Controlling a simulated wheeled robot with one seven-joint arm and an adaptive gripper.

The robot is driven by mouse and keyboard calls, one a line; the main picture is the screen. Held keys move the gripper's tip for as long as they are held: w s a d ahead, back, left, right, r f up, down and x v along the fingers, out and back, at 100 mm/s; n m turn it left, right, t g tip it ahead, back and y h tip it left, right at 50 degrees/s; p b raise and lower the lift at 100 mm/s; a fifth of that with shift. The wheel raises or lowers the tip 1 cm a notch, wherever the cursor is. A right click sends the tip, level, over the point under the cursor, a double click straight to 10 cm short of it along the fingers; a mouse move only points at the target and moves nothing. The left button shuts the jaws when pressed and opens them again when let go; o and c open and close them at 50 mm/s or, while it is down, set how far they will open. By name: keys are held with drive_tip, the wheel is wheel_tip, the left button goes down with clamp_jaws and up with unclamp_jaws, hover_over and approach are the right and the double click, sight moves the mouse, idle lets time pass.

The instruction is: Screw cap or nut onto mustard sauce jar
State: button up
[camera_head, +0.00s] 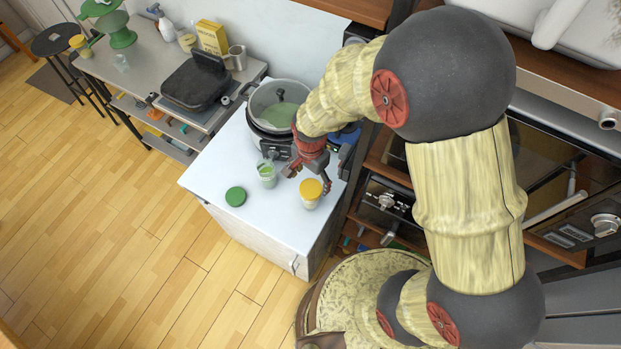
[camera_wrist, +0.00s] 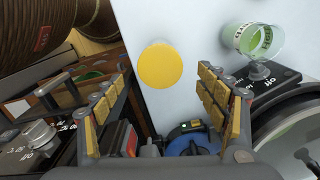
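A jar with a yellow cap (camera_head: 311,189) stands upright on the white counter, near its front right part. In the wrist view the yellow cap (camera_wrist: 160,66) is seen from above, between my fingers and beyond their tips. An uncapped clear jar with a green label (camera_head: 267,174) stands to its left; its open mouth also shows in the wrist view (camera_wrist: 260,40). A loose green cap (camera_head: 236,196) lies flat on the counter, left of both jars. My gripper (camera_head: 320,176) is open and empty, above and behind the yellow-capped jar. I cannot tell which jar holds mustard.
A large cooker (camera_head: 272,140) with green contents stands behind the jars. A blue object (camera_head: 345,138) sits beside it, partly hidden by my arm. The white counter (camera_head: 262,221) is clear around the green cap. A grey table (camera_head: 143,58) stands at the back left.

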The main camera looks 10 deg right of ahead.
drive_tip(key=shift+s+r+p, duration=0.15)
drive_tip(key=shift+r+p, duration=0.25)
drive_tip(key=shift+p, duration=0.2)
drive_tip(key=shift+c, duration=0.7)
drive_tip(key=p, duration=0.2)
drive_tip(key=s+r+p, duration=0.1)
drive_tip(key=p, duration=0.1)
drive_tip(key=shift+s+d+r+g, duration=0.1)
drive_tip(key=shift+s+d+g, duration=0.2)
drive_tip(key=shift+g, duration=0.1)
drive_tip(key=shift+s+n+p, duration=0.15)
drive_tip(key=shift+n+p, duration=0.15)
drive_tip(key=shift+p, duration=0.65)
drive_tip(key=shift+f+n+p, duration=0.25)
drive_tip(key=shift+n+p, duration=0.35)
drive_tip(key=shift+p, duration=0.3)
drive_tip(key=shift+f+n+p, duration=0.4)
drive_tip(key=shift+n+p, duration=0.05)
drive_tip(key=shift+n, duration=0.35)
drive_tip(key=shift+w+a+f+n+t+b, duration=0.25)
drive_tip(key=shift+w+f+n, duration=0.5)
drive_tip(key=shift+n, duration=0.45)
drive_tip(key=shift+w+r+n, duration=0.1)
drive_tip(key=shift+w+n, duration=0.25)
drive_tip(key=shift+n, duration=0.35)
